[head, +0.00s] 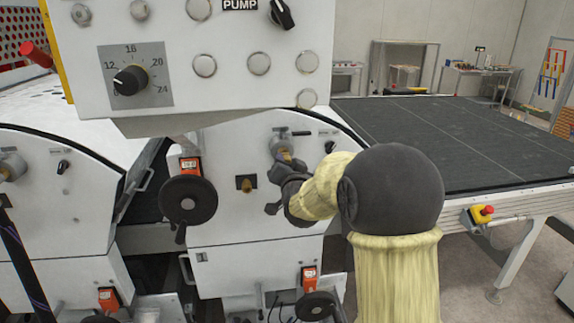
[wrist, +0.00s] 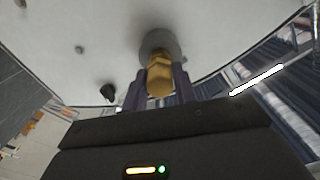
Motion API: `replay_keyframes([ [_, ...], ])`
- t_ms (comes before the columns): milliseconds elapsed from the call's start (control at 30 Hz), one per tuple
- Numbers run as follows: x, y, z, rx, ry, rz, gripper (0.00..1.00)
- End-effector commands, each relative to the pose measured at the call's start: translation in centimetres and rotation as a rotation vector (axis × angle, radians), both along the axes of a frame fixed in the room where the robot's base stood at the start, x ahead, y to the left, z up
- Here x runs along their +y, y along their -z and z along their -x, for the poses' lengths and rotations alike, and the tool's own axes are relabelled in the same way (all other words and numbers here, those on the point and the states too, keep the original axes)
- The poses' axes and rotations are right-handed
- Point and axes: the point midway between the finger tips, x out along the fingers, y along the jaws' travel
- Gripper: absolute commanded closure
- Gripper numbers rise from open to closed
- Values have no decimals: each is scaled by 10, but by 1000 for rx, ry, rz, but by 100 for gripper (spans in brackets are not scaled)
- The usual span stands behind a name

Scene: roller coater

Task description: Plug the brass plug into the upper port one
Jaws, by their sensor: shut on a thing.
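The brass plug (wrist: 159,78) is hexagonal and sits between the two dark fingers of my gripper (wrist: 158,92) in the wrist view. Its far end meets or overlaps a round grey port (wrist: 160,42) on the white panel; I cannot tell how deep it sits. In the head view the same port (head: 279,143) is at the upper part of the white machine end panel, with the plug (head: 285,155) just below and in front of it. My gripper (head: 286,164) is shut on the plug, and the fingertips are small and partly hidden there.
A black handwheel (head: 188,200) stands left of the gripper, with a brass fitting (head: 246,184) on the panel between. A control box (head: 200,65) with knobs overhangs above. A dark conveyor (head: 450,140) and an emergency stop (head: 482,214) lie to the right.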

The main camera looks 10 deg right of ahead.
Motion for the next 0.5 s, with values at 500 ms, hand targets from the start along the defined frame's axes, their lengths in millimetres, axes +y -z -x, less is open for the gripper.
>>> replay_keyframes([
  [500,0,-1,-9,-2,0,0,100],
])
